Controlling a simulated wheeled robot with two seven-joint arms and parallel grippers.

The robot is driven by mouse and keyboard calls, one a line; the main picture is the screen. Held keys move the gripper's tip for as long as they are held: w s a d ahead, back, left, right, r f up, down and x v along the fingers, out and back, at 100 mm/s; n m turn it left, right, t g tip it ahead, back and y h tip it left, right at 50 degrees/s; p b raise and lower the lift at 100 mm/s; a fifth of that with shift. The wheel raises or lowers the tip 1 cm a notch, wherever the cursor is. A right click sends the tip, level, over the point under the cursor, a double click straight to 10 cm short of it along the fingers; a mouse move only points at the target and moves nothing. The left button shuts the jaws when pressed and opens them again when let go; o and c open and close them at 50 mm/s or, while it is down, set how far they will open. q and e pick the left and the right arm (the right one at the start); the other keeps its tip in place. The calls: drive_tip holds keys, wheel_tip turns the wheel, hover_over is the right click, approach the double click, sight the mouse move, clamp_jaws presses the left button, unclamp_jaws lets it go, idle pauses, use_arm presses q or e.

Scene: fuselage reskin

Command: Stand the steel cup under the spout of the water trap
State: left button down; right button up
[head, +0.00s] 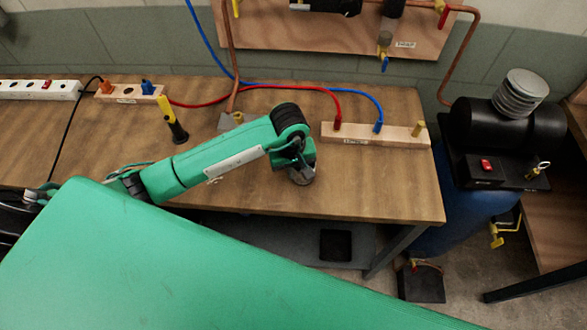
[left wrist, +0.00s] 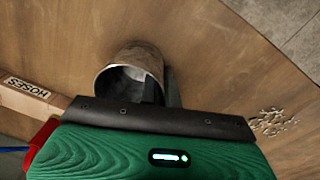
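The steel cup (left wrist: 128,62) is a grey metal cylinder in the left wrist view, its open mouth towards the camera. It also shows in the head view as a small grey shape (head: 303,178) at the end of my left arm, over the bench. My left gripper (left wrist: 162,92) has its fingers close together at the cup's near right side, one seemingly inside the rim and one outside, with the wall between them. Whether the cup touches the bench is unclear. The likely water trap (head: 385,40) hangs from the wall board, with a blue-handled spout (head: 384,64) below. My right gripper is out of view.
A wooden hose block (head: 375,136) with red and blue hoses stands right of the cup. A yellow-handled tool (head: 172,118) stands to the left. Small pale bits (left wrist: 272,122) lie near the cup. A black compressor (head: 505,125) is beyond the bench's right end.

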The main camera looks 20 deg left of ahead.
use_arm(q)
drive_tip(key=shift+f, duration=0.35)
drive_tip(key=shift+f, duration=0.1)
drive_tip(key=shift+f+b, duration=0.1)
drive_tip(key=shift+b, duration=0.2)
drive_tip(key=c, duration=1.6)
unclamp_jaws()
drive_tip(key=shift+c, duration=0.2)
